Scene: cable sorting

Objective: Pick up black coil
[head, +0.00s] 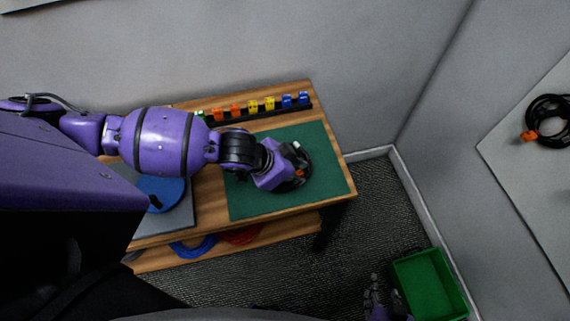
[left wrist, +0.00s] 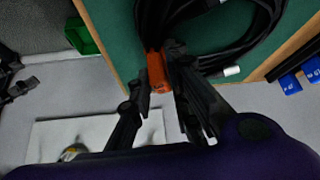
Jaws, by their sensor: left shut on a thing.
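A black coil (left wrist: 238,45) of cable with an orange clip (left wrist: 156,72) and a whitish plug end lies at the green mat (head: 245,201) on the wooden table. My left gripper (left wrist: 160,68) is shut on the coil at its orange clip. In the head view my left gripper (head: 296,170) is over the right part of the mat and hides most of the coil. My right gripper (head: 375,287) hangs low near the bottom edge of the head view; its fingers are too small to read.
A rack (head: 262,112) with several coloured clips runs along the table's back. A blue coil (head: 163,192) lies on a grey mat at left. Blue and red cables lie on the lower shelf. A green bin (head: 430,285) stands on the floor. Another black coil (head: 549,119) is on the right.

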